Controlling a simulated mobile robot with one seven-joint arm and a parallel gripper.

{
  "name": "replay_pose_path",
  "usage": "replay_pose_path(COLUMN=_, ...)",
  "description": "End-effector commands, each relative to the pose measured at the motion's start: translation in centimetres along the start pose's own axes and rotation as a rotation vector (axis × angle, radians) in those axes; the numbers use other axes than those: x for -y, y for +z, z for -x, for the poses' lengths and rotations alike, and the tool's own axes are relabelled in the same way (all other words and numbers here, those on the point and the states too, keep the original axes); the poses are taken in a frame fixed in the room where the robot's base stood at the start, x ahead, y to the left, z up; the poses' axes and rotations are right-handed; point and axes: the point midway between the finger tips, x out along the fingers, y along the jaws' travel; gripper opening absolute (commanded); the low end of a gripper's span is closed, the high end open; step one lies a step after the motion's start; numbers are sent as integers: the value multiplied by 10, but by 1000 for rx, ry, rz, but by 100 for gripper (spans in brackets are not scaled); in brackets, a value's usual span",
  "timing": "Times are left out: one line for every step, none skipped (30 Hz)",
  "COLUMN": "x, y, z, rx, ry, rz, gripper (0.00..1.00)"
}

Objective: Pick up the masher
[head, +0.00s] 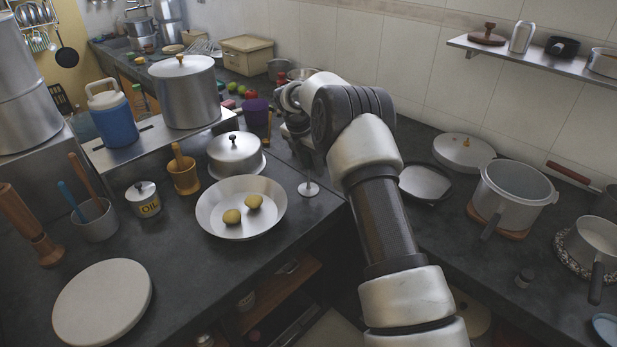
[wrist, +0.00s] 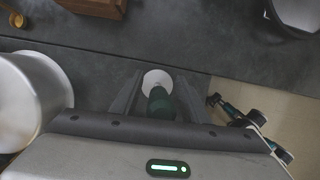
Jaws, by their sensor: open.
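The masher (head: 308,188) stands on the dark counter near its front edge, right of the wide pan. In the head view only its pale round base and a short stem show; the rest is hidden by my gripper (head: 300,150). In the wrist view the masher (wrist: 160,102) shows a dark green handle pointing up at the camera above its white disc. My gripper (wrist: 157,97) is open above it, with one finger on each side of the handle. I cannot tell whether either finger touches it.
A wide steel pan (head: 215,222) with two potatoes (head: 243,208) lies close on the left, with a lidded pot (head: 235,160) behind it. A black pan (head: 425,183) is on the right counter. The counter edge drops to open shelves (head: 275,290) in front.

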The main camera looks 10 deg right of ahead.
Motion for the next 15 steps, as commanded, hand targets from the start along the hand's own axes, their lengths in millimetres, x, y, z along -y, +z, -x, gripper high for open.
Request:
replay_pose_path(x=0, y=0, z=1, rx=1, ry=1, rz=0, gripper=41)
replay_pose_path(x=0, y=0, z=1, rx=1, ry=1, rz=0, gripper=41)
replay_pose_path(x=0, y=0, z=1, rx=1, ry=1, rz=0, gripper=41)
replay_pose_path(x=0, y=0, z=1, rx=1, ry=1, rz=0, gripper=38)
replay_pose_path(x=0, y=0, z=1, rx=1, ry=1, rz=0, gripper=33)
replay_pose_path(x=0, y=0, z=1, rx=1, ry=1, rz=0, gripper=26)
replay_pose_path(x=0, y=0, z=1, rx=1, ry=1, rz=0, gripper=21)
replay_pose_path(x=0, y=0, z=1, rx=1, ry=1, rz=0, gripper=16)
replay_pose_path(x=0, y=0, z=1, rx=1, ry=1, rz=0, gripper=9)
replay_pose_path(x=0, y=0, z=1, rx=1, ry=1, rz=0, gripper=4)
replay_pose_path(x=0, y=0, z=1, rx=1, ry=1, rz=0, gripper=0)
replay_pose_path(x=0, y=0, z=1, rx=1, ry=1, rz=0, gripper=0)
replay_pose_path(x=0, y=1, z=2, rx=2, ry=1, rz=0, gripper=0)
replay_pose_path(x=0, y=1, z=2, rx=2, ry=1, rz=0, gripper=0)
replay_pose_path(x=0, y=1, z=2, rx=2, ry=1, rz=0, gripper=0)
